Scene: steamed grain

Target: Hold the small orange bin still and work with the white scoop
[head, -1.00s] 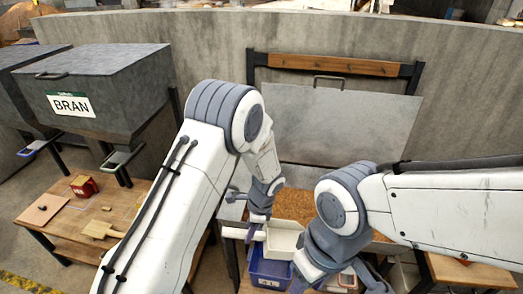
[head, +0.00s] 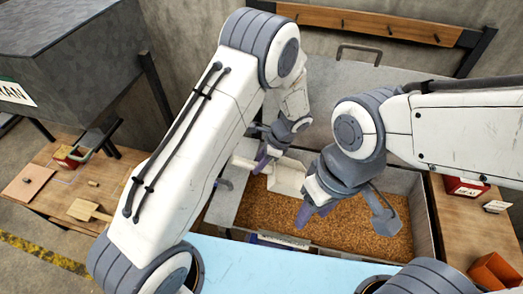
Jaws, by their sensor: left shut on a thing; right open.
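The white scoop (head: 288,176) is over the left part of a trough of brown grain (head: 345,216). My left gripper (head: 263,162) is shut on the scoop by its pale handle. Whether the scoop touches the grain or carries any is unclear. My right gripper (head: 313,211) is open over the grain, just right of the scoop, and appears empty. Its far finger is partly hidden by the wrist. A small orange bin (head: 492,271) is at the lower right corner on the right-hand wooden table, partly cut by the picture edge, apart from both grippers.
The trough's metal rim (head: 425,225) surrounds the grain. A labelled red box (head: 465,187) stands on the right table (head: 455,225). A wooden table (head: 50,198) at left holds small items, below a grey hopper (head: 65,45). A pale blue surface (head: 260,262) lies in front.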

